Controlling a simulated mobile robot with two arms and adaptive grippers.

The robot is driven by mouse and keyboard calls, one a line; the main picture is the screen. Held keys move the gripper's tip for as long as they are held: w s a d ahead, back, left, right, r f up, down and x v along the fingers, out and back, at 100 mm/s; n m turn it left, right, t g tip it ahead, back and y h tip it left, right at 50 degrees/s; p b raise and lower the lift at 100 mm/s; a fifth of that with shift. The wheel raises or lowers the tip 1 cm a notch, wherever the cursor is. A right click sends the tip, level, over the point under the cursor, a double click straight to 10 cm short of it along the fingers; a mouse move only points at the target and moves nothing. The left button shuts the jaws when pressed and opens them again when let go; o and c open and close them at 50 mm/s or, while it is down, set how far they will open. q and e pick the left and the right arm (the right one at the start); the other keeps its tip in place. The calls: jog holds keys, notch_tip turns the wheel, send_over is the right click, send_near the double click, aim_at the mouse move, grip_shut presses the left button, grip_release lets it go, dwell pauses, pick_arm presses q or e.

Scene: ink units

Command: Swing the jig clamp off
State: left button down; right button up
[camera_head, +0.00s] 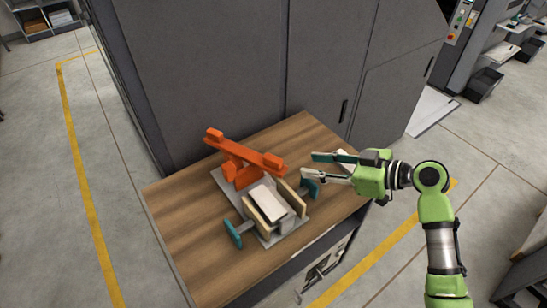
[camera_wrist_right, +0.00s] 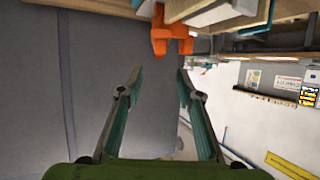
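The orange jig clamp (camera_head: 245,155) stands on the grey base plate (camera_head: 225,182) of the jig, its long bar lying above the back of the plate. A pale block (camera_head: 271,200) sits between two wooden jaws in front of the clamp. Teal handles stick out at the left (camera_head: 233,234) and right (camera_head: 309,184) of the jig. My right gripper (camera_head: 308,165) is open and empty, to the right of the clamp's bar end and apart from it. In the right wrist view the orange clamp (camera_wrist_right: 170,34) shows beyond the open fingertips (camera_wrist_right: 160,72). My left gripper is out of view.
The jig rests on a wooden-topped bench (camera_head: 185,212). A tall grey cabinet (camera_head: 200,80) stands right behind the bench. The bench's left and front left are clear.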

aim_at(275, 159)
jog(key=p+x, duration=0.1)
jog(key=x, duration=0.3)
jog(key=p+x, duration=0.1)
jog(key=x, duration=0.3)
jog(key=p+x, duration=0.2)
jog(key=x, duration=0.2)
jog(key=shift+w+a+r, duration=0.1)
jog(key=shift+a+r, duration=0.15)
jog(key=shift+a, duration=0.1)
jog(key=shift+w+a+f, duration=0.25)
jog(key=shift+a+f, duration=0.1)
jog(key=shift+a, duration=0.1)
grip_shut()
